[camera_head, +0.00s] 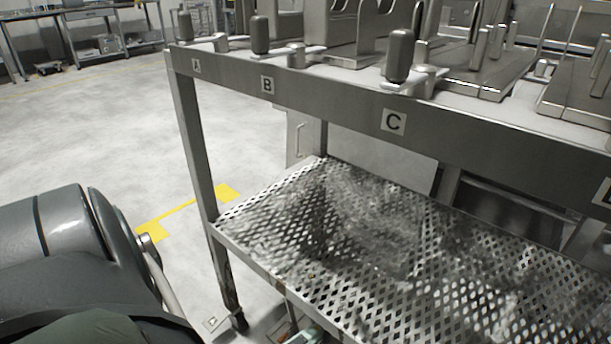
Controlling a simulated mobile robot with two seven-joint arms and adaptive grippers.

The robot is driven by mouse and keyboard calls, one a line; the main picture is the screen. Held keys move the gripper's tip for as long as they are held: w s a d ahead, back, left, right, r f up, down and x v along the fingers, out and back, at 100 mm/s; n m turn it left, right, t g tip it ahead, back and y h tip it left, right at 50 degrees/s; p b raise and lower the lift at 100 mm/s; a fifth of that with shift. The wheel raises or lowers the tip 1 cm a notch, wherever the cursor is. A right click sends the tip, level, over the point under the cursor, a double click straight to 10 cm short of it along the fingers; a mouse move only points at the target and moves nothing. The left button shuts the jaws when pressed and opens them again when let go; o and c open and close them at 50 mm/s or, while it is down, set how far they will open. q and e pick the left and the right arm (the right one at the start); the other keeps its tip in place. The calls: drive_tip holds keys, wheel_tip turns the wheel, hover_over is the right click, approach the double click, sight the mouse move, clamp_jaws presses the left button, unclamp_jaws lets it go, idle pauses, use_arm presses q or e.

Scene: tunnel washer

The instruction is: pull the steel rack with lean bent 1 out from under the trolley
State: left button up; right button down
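The steel trolley (330,101) fills the right of the head view. Its top edge carries labels A, B and C, and a perforated lower shelf (262,213) hangs below. I cannot make out the steel rack with lean bent 1. Small partly cut-off pieces (303,334), one greenish, show below the shelf's front edge at the bottom of the picture; I cannot tell what they are. My dark grey left arm comes in at the lower left, beside the trolley's near leg. Neither gripper shows. The space under the lower shelf is mostly hidden.
Steel fixtures with upright pegs (483,50) and dark-knobbed handles (399,55) stand on the trolley's top. A caster (238,321) is under its near leg. Yellow floor marking (180,210) lies left of the leg. Open floor extends left, with a workbench (90,45) far back.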

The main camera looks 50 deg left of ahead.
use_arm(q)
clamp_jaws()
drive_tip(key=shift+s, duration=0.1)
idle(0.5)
